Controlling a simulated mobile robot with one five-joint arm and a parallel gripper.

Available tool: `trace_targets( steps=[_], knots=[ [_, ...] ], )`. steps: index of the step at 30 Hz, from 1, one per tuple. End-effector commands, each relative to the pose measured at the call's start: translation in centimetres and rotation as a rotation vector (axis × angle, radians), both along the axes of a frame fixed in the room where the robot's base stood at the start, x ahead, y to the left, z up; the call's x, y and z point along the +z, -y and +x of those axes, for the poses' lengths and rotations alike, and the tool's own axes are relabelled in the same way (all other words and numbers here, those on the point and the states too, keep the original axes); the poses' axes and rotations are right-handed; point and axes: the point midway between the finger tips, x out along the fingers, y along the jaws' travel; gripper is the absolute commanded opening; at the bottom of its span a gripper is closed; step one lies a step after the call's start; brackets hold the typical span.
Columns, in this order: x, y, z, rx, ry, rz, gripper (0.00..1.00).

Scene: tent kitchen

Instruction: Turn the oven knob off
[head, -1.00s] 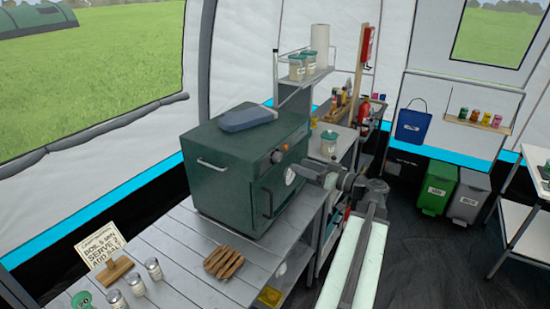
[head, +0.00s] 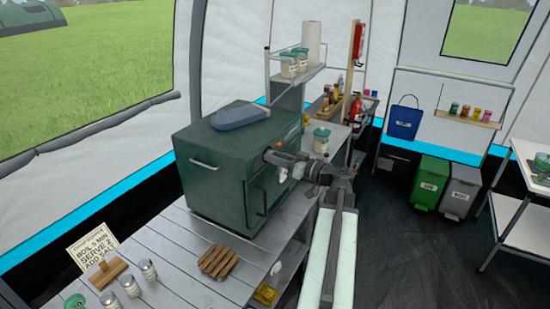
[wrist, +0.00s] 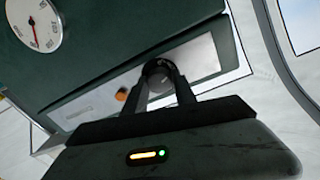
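The dark green oven (head: 217,165) stands on the grey slatted table. Its dark round knob (wrist: 158,79) is on the pale metal control strip in the wrist view, to the right of a small orange light (wrist: 121,94). My gripper (wrist: 160,72) is at the knob, with one finger on each side. The fingertips overlap the knob's edge. I cannot tell whether they press on it. In the head view my gripper (head: 274,157) reaches the oven's front from the right and mostly hides the knob. The knob's pointer cannot be read.
A round white dial (wrist: 34,26) is on the oven door. A blue-grey object (head: 240,116) lies on the oven. A wooden trivet (head: 217,261), several jars and a sign (head: 92,249) are on the table. A shelf stands behind the oven.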

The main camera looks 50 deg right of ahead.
Motion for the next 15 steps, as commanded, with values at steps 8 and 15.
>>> trace_targets(
  steps=[8, 15],
  knots=[
    [0.03, -0.01, 0.07, -0.001, -0.005, 0.020, 0.00],
    [0.08, -0.03, 0.05, 0.000, -0.031, 0.127, 0.00]
  ],
)
